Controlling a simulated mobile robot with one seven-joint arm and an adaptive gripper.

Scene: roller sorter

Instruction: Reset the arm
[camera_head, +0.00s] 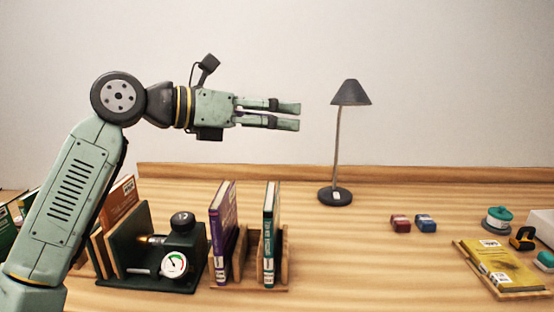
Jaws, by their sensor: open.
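My gripper (299,114) is at the end of my raised green arm, in the upper middle of the head view. It points to the right and is level, well above the table. Its two fingers are parallel with a gap between them, and nothing is between them. My arm rises from the lower left and bends at the dark round joint. It covers part of the books at the left.
Below stand a purple book (222,232) and a green book (270,235) in a wooden rack, beside a gauge device (176,262). A dark lamp (350,95) stands right of my gripper. Red (400,223) and blue (426,223) blocks and a yellow book (498,262) lie right.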

